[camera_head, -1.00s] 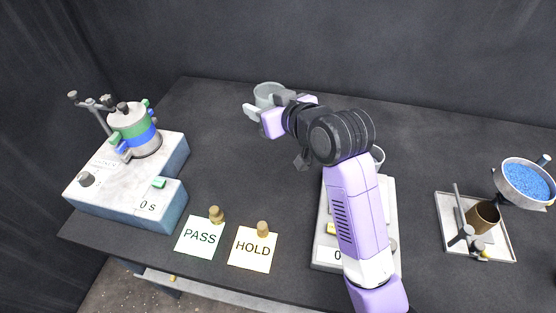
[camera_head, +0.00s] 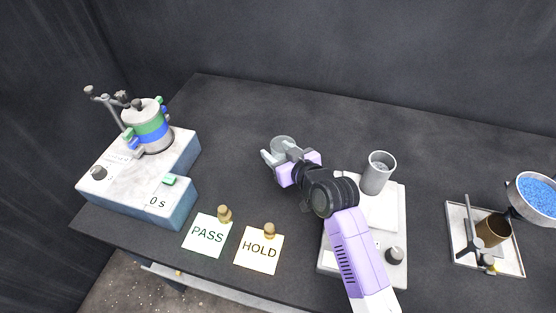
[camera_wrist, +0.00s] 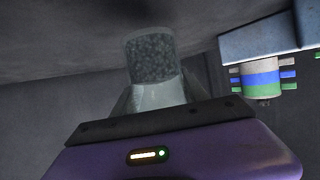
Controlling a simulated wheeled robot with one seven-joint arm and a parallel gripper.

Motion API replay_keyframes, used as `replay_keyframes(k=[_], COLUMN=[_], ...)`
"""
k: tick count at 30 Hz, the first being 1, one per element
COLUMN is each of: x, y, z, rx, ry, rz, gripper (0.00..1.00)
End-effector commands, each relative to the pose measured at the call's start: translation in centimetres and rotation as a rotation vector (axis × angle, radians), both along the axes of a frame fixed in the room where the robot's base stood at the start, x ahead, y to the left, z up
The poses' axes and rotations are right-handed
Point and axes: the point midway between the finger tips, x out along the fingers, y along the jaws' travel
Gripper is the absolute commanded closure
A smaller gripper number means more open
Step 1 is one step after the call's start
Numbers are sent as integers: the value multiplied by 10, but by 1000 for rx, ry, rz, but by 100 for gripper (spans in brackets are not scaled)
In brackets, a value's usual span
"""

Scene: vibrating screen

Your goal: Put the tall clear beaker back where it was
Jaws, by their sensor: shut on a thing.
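My gripper (camera_head: 279,155) is shut on a clear beaker (camera_head: 283,144) over the middle of the dark table. In the head view only the beaker's upper part shows above the fingers. The wrist view shows the beaker (camera_wrist: 152,62) between the fingers, with a speckled grey area at its far end. I cannot tell whether that is contents or the table seen through it. Whether its base touches the table is hidden. A second, greyish cup (camera_head: 378,174) stands on the white scale (camera_head: 390,215) to the right of my gripper.
The sieve shaker (camera_head: 150,185) with its banded stack stands at left. PASS (camera_head: 207,236) and HOLD (camera_head: 259,250) cards, each with a brass weight, lie in front. At right are a tray (camera_head: 455,215) with a brown cup and a pan of blue beads (camera_head: 537,195). The table behind is clear.

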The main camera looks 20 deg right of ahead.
Motion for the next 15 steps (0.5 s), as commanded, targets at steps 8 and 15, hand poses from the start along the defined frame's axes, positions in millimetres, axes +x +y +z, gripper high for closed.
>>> replay_keyframes(k=[8,15], x=[0,0], y=[0,0], z=[-37,-40], rx=[1,0], ry=[3,0], rz=[-1,-1], gripper=[98,98])
